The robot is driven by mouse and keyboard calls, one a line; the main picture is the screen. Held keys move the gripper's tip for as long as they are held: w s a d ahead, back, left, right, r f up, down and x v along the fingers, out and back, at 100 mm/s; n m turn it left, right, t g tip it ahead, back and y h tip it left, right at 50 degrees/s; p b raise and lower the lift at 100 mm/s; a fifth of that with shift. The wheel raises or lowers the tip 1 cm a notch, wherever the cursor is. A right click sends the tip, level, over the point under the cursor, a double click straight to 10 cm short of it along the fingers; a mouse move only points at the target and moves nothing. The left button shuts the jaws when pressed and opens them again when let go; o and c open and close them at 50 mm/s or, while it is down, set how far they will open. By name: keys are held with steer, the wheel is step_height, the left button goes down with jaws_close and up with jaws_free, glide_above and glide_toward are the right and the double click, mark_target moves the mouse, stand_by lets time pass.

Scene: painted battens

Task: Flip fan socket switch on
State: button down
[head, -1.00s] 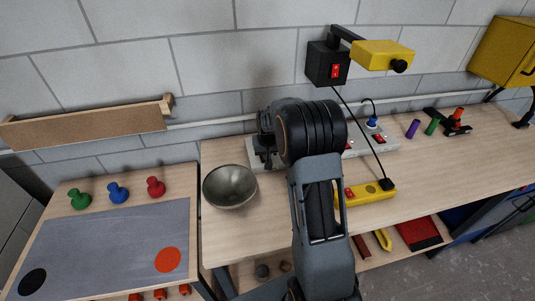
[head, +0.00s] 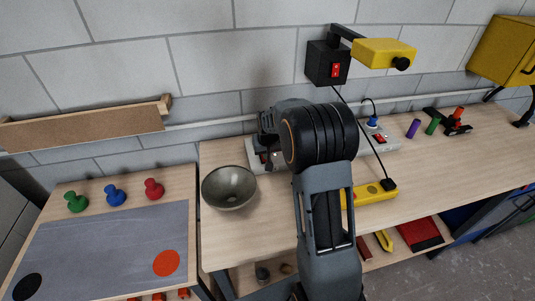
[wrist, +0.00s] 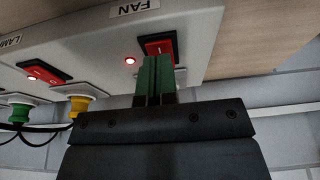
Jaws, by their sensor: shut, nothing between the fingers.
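The white-grey socket strip (wrist: 200,20) fills the top of the wrist view. Its FAN label (wrist: 135,8) sits above a red rocker switch (wrist: 160,46). A small red light (wrist: 130,60) glows to the left of that switch. My gripper (wrist: 156,62) is shut and empty, its green fingertips right at the lower edge of the fan switch; I cannot tell whether they touch it. The fingers hide part of the switch. In the head view the strip (head: 255,150) lies at the back of the bench, and my arm hides its middle and my fingertips.
Another red switch (wrist: 44,72), with a lit red light, is left of the fan switch by the LAMP label (wrist: 10,41). Yellow (wrist: 85,103) and green (wrist: 20,112) plugs sit below.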

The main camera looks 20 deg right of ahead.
steer(key=shift+r+p, duration=0.35)
steer(key=shift+r, duration=0.2)
steer(key=v, duration=0.1)
steer(key=p+v, duration=0.2)
steer(key=shift+w, duration=0.3)
steer(key=s+b+v, duration=0.1)
steer(key=b+v, duration=0.1)
steer(key=v, duration=0.8)
steer(key=shift+s+f, duration=0.3)
steer(key=shift+s, duration=0.1)
